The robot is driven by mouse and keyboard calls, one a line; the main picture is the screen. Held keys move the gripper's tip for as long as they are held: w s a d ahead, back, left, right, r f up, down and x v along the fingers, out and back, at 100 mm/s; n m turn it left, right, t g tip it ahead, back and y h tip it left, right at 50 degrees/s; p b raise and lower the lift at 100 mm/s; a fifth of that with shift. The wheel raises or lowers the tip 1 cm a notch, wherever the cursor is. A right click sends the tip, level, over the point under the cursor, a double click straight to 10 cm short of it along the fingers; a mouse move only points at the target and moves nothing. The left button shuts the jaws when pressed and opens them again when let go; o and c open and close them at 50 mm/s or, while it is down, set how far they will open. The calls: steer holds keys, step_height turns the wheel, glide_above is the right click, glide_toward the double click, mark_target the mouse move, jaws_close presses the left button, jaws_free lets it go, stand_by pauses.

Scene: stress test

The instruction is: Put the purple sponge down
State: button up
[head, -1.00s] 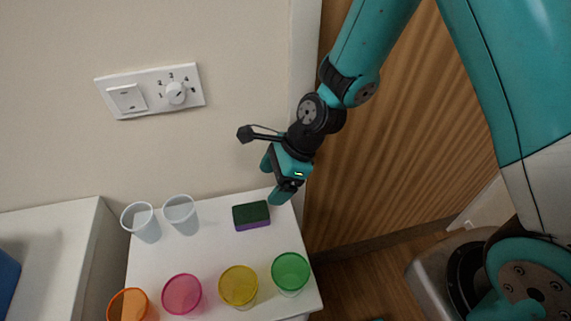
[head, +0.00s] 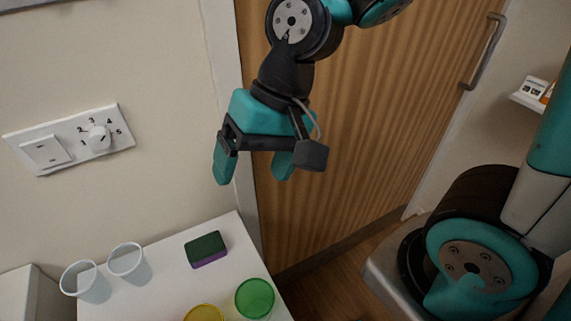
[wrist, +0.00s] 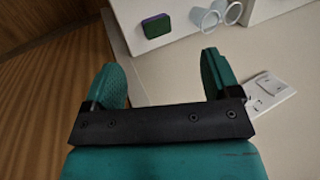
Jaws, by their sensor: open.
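The purple sponge (head: 207,249) has a dark green top and a purple lower side. It lies flat on the white table (head: 165,290), near the back right corner in the head view. In the wrist view the sponge (wrist: 156,26) shows beyond the fingers, clear of both. My gripper (head: 253,175) is open and empty. It is above and to the right of the sponge in the head view, in front of the wooden door. Both fingers also show in the wrist view (wrist: 165,75), wide apart with nothing between them.
Two clear cups (head: 128,264) (head: 86,282) stand left of the sponge. A green cup (head: 254,298) and a yellow cup (head: 204,313) stand at the front. A wall switch panel (head: 70,139) is behind the table. A wooden door (head: 370,130) is on the right.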

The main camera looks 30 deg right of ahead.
steer(key=s+d+r+n, duration=0.1)
steer(key=s+r+n, duration=0.2)
steer(key=s+n, duration=0.2)
steer(key=shift+s+d+n+h, duration=0.3)
steer(key=shift+d+n, duration=0.05)
steer(key=shift+n, duration=0.85)
steer(key=shift+r, duration=0.1)
